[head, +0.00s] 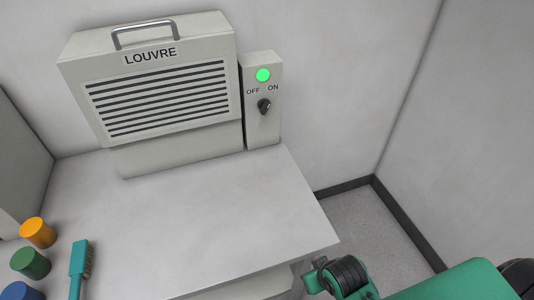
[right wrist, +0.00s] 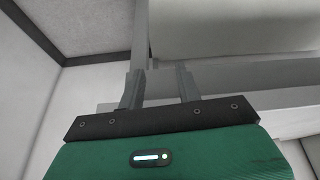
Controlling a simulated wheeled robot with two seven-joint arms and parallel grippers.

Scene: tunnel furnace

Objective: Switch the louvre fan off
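The louvre fan (head: 165,95) is a beige box with dark slats, a top handle and a LOUVRE label, at the back of the bench. Its switch box (head: 262,130) stands against its right side. A round green lamp (head: 263,75) on it is lit. Below are the words OFF at left and ON at right, then a small black knob (head: 264,106); its exact pointing is too small to tell. My right gripper (right wrist: 158,85) is open and empty in the right wrist view, near a grey edge and apart from the knob. My left gripper is not in view.
The grey bench top (head: 220,200) is mostly clear. At its left are an orange cylinder (head: 38,233), a green cylinder (head: 30,263), a blue cylinder (head: 22,291) and a teal brush (head: 80,262). A grey wall (head: 450,130) stands to the right, with open floor beside the bench.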

